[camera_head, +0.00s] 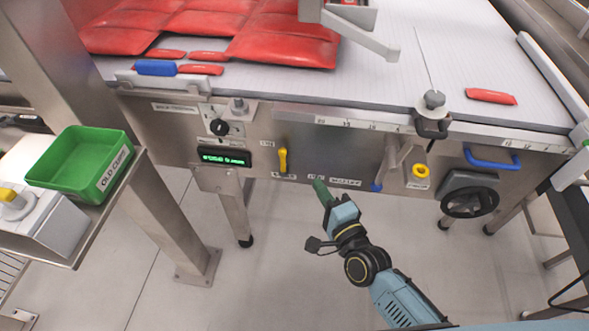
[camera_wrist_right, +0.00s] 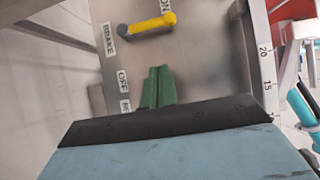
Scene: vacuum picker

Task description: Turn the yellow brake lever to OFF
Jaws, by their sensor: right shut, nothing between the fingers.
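The yellow brake lever (camera_head: 283,160) is on the steel front panel of the machine. In the head view it stands roughly upright, above the BRAKE label (camera_head: 284,176). In the right wrist view the lever (camera_wrist_right: 150,25) has its yellow end beside the ON label (camera_wrist_right: 166,5). The OFF label (camera_wrist_right: 122,80) shows nearer my fingers. My right gripper (camera_head: 319,186) has green fingers, shut and empty. It is below and right of the lever, apart from it. The fingers also show in the wrist view (camera_wrist_right: 158,86). My left gripper is not in view.
A green display (camera_head: 224,157) and a black knob (camera_head: 219,127) are left of the lever. A yellow ring button (camera_head: 421,171), a blue handle (camera_head: 492,160) and a black handwheel (camera_head: 470,201) are to the right. A green bin (camera_head: 80,160) stands at left. The floor below is clear.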

